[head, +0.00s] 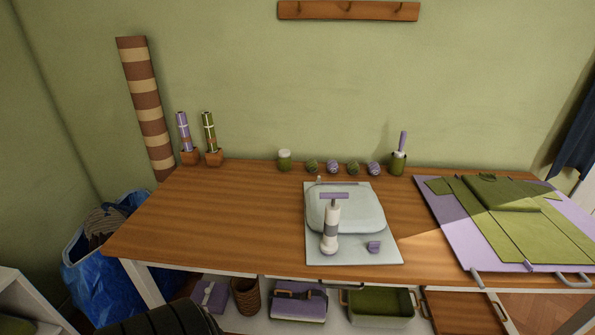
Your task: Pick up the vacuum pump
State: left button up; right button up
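The vacuum pump (331,229) stands upright near the front middle of the wooden table. It has a white body with a grey band and a purple T-shaped handle on top. It stands on a pale grey board or mat (385,253), in front of a pale flat bag (367,212) that it partly covers in this view. A small purple piece (374,247) lies just right of the pump's base. Neither of my grippers is in view, and nothing is holding the pump.
The wooden table (200,225) is clear to the left of the mat. Boxes and a green tray (380,305) sit on a lower shelf.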

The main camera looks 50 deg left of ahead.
aim_at(329, 244)
jog(key=u, duration=1.25)
jog(key=j+z, duration=0.15)
jog(key=z, duration=0.25)
jog(key=j+z, duration=0.15)
jog(key=z, duration=0.25)
jog(key=k+j+z, duration=0.1)
jog(key=z, duration=0.35)
jog(key=k+j+z, duration=0.1)
jog(key=z, duration=0.3)
jog(key=k+j, duration=0.2)
jog(key=i, duration=0.4)
jog(key=j, duration=0.1)
